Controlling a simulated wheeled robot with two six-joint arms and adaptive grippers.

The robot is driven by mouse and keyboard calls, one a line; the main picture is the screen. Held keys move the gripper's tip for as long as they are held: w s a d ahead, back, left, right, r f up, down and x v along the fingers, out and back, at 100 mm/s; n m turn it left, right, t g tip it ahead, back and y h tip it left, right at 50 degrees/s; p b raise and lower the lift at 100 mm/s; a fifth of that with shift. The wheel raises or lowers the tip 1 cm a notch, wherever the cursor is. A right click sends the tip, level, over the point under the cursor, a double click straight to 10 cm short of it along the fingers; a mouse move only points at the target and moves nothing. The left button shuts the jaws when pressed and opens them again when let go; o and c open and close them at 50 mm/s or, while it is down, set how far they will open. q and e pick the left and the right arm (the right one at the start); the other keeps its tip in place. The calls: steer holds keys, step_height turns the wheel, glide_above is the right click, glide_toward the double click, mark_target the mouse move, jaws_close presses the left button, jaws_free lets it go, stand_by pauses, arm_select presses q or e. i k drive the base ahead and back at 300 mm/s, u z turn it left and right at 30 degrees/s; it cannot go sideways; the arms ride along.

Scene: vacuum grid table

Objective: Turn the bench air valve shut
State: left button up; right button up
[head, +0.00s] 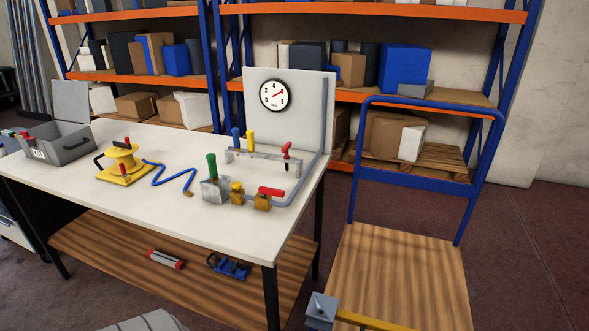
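The air valve (262,203) is a small brass body with a red lever (271,191) near the front right of the white bench top (150,205). The lever points right, roughly along the grey pipe (299,198) that leaves the valve. The pipe runs along the bench's right side and up a white back panel (300,118). A round gauge (273,95) is on the panel; its red needle points right and slightly up. A second brass fitting (237,195) sits left of the valve. Neither of my grippers is in view.
A grey block (215,191) and a green handle (212,164) stand left of the valve. Behind it is a rack (262,155) with coloured handles. A yellow reel (122,166) with blue hose is further left. A blue-framed cart (400,270) stands right of the bench.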

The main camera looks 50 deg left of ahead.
mark_target(263, 190)
steer(key=u, duration=0.7)
steer(key=i, duration=0.9)
steer(key=u, duration=1)
